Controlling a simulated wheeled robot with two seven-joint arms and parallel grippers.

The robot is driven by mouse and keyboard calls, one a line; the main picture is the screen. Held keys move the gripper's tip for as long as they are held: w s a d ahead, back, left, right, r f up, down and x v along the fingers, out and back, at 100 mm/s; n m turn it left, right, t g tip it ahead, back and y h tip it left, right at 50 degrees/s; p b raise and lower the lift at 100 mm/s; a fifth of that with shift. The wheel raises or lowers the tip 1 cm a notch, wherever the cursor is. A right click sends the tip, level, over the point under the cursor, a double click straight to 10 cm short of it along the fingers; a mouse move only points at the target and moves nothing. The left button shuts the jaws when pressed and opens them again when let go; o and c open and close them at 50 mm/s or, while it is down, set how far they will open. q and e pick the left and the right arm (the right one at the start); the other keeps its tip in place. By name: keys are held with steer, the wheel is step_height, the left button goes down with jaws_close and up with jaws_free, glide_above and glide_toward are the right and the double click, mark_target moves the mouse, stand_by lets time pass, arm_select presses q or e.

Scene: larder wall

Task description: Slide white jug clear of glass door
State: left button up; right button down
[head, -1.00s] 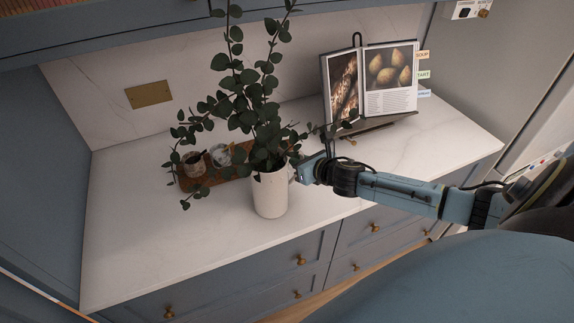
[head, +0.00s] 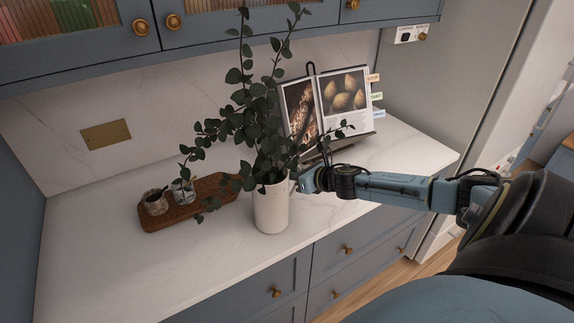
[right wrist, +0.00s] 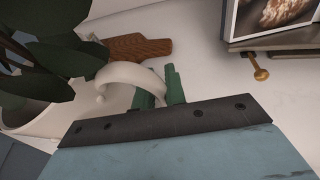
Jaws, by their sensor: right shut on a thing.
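The white jug (head: 271,208) stands upright on the pale counter with tall leafy branches in it. My right gripper (head: 299,182) is at its right side, shut on its handle; the right wrist view shows the curved handle (right wrist: 128,73) at my green fingers (right wrist: 160,90). The jug's body (right wrist: 22,112) is partly hidden by leaves there. Ribbed glass doors (head: 62,20) are in the wall cabinet above; another glass pane (head: 210,8) is at the top edge. In the head view the branch tips overlap the cabinet's lower edge. My left gripper is out of view.
A wooden board (head: 212,192) with two small cups (head: 155,202) lies left of the jug. An open cookbook (head: 343,98) on a stand is behind and right, close to the branches. Bare counter (head: 110,270) lies at the front left.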

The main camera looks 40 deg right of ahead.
steer(key=shift+d, duration=0.45)
steer(key=c, duration=1.4)
jaws_free()
steer(key=shift+o, duration=0.2)
steer(key=shift+s, duration=0.15)
steer(key=a+p+v, duration=0.1)
steer(key=v, duration=1.2)
steer(key=shift+d+p, duration=0.3)
steer(key=shift+d, duration=0.1)
steer(key=shift+r, duration=0.15)
